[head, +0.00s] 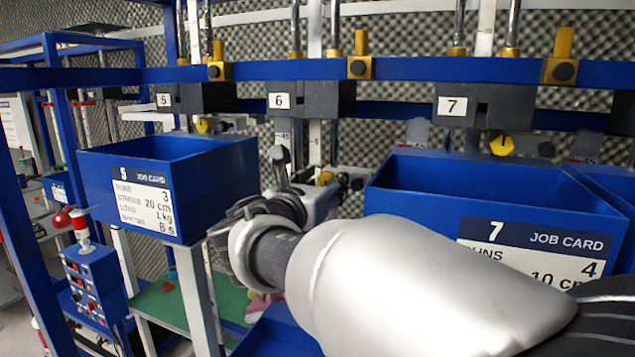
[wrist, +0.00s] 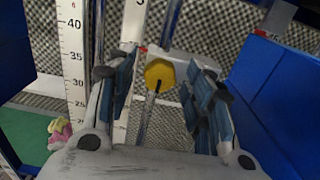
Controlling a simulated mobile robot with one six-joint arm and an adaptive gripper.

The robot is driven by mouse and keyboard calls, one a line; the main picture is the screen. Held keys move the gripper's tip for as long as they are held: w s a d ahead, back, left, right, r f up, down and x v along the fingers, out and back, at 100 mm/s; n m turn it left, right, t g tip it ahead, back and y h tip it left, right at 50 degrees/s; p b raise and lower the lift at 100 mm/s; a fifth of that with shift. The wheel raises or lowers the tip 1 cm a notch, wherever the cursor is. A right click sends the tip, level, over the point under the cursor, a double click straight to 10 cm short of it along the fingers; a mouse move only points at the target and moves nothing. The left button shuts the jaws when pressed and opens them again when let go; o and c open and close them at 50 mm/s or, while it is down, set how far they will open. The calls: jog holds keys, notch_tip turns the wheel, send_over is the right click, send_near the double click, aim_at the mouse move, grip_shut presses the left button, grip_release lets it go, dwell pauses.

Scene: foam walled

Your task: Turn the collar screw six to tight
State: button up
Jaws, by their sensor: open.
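The collar screw six is a yellow knob (wrist: 160,73) with a dark pointer line running down its face. In the wrist view it sits between the two fingers of my gripper (wrist: 160,84), with a gap visible on each side. The gripper is open and holds nothing. In the head view my gripper (head: 318,184) reaches in under the dark block with the number 6 plate (head: 279,101). Only a small yellow part of the knob (head: 325,177) shows there, the rest hidden by my gripper.
A blue bin with a 5 job card (head: 205,150) stands left of my arm, and a blue bin with a 7 job card (head: 420,195) stands right, close to it. A blue rail (head: 420,69) crosses above. A white scale (wrist: 72,75) stands left in the wrist view.

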jog(key=shift+c, duration=0.6)
jog(key=c, duration=1)
